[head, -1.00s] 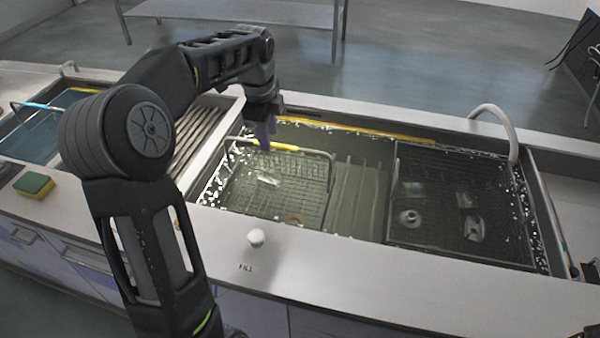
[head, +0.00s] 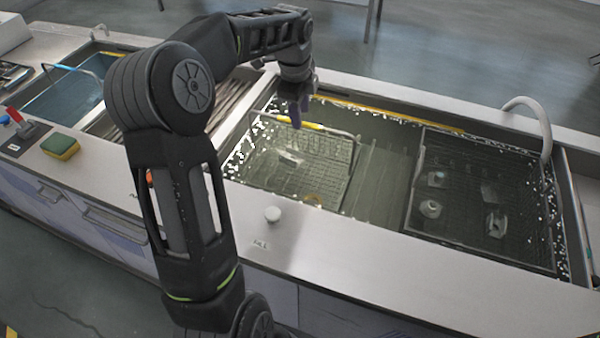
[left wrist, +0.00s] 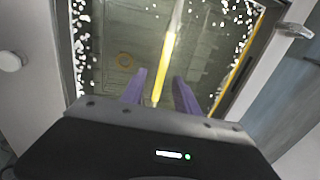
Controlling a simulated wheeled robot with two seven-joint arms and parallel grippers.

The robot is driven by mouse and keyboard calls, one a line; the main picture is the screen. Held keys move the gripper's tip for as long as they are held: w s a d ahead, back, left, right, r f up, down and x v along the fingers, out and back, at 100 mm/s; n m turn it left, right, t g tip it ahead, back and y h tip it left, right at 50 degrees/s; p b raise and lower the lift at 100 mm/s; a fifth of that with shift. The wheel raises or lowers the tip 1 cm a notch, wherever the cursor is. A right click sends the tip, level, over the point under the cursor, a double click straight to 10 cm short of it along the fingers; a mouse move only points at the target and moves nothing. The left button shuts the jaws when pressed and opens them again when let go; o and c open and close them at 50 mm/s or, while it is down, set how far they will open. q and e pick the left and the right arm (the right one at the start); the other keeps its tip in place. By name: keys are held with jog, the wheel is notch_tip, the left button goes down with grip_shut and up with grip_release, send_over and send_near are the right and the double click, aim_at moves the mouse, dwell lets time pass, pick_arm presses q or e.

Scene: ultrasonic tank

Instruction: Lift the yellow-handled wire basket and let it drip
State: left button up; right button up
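The wire basket (head: 335,182) with the yellow handle (head: 314,126) sits in the left part of the liquid-filled tank. A few small parts lie in it, among them an orange ring (head: 312,199). My left gripper (head: 298,116) is over the handle, its purple fingers pointing down. In the left wrist view the fingers (left wrist: 159,92) are apart, with the yellow handle (left wrist: 167,55) running between them in the picture. I see no finger closed on it. Whether the fingertips reach down around the bar is hard to tell. My right gripper is out of view.
A second, dark wire basket (head: 462,243) with several metal parts sits at the tank's right. A curved pipe (head: 535,105) rises at the back right. A ribbed drainboard (head: 228,100) and a blue-liquid basin (head: 65,98) lie left.

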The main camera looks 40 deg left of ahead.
pick_arm(q)
jog(key=shift+f, duration=0.1)
jog(key=f, duration=0.2)
jog(key=w+f+p, duration=0.1)
jog(key=f, duration=0.2)
jog(key=shift+w+a, duration=0.15)
jog(key=shift+r, duration=0.1)
dwell(0.3)
grip_shut()
dwell(0.5)
jog(key=shift+r, duration=0.1)
